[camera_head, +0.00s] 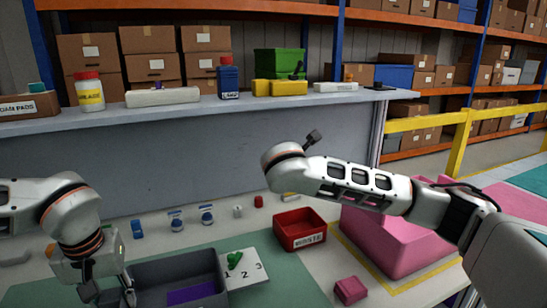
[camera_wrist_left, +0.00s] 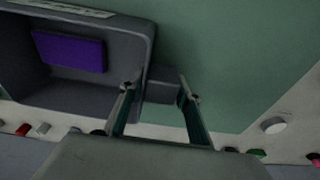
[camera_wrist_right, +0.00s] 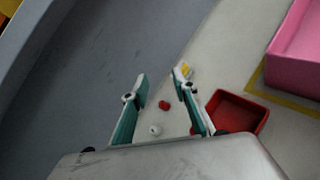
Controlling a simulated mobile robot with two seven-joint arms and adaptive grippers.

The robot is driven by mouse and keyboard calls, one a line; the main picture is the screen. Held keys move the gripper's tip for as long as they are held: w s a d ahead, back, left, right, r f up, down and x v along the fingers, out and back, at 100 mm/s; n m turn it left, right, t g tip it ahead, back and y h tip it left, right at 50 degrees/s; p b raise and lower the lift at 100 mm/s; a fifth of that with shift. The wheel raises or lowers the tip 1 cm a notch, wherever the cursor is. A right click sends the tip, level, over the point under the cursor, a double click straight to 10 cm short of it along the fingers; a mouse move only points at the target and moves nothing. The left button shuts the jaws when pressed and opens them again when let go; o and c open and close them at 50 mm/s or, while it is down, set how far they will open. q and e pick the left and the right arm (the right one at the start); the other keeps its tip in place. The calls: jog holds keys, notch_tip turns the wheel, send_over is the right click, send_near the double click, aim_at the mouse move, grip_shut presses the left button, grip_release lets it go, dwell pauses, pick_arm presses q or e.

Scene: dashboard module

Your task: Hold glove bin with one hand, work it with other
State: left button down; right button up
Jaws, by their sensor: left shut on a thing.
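The dark grey bin (camera_head: 176,268), which I take as the glove bin, sits on the green mat at the front left. A flat purple piece (camera_head: 190,294) lies inside it; it also shows in the left wrist view (camera_wrist_left: 70,51). My left gripper (camera_wrist_left: 160,88) is shut on the grey tab (camera_wrist_left: 163,86) sticking out from the bin's side. In the head view the left fingers (camera_head: 110,294) are at the bin's left edge. My right gripper (camera_wrist_right: 161,88) is open and empty, in the air over the bench; its fingers are not clear in the head view.
A numbered white card (camera_head: 248,270) with a green piece (camera_head: 234,260) lies right of the bin. A red waste tray (camera_head: 300,240), a pink bin (camera_head: 390,245) and a small pink block (camera_head: 351,290) stand farther right. Small bottles (camera_head: 177,222) line the back. A raised shelf (camera_head: 200,108) runs behind.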

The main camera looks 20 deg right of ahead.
jog(key=shift+t+h, duration=0.3)
jog(key=shift+h, duration=0.5)
jog(key=shift+s+d+r, duration=0.1)
jog(key=shift+d+r, duration=0.15)
jog(key=shift+d, duration=0.5)
jog(key=shift+s+d+r, duration=0.1)
jog(key=shift+d+r, duration=0.15)
jog(key=shift+d, duration=0.55)
jog(key=shift+s+d+r, duration=0.1)
jog(key=shift+d+r, duration=0.15)
jog(key=shift+d, duration=0.5)
jog(key=shift+w, duration=0.1)
pick_arm(q)
jog(key=c, duration=1.4)
grip_release()
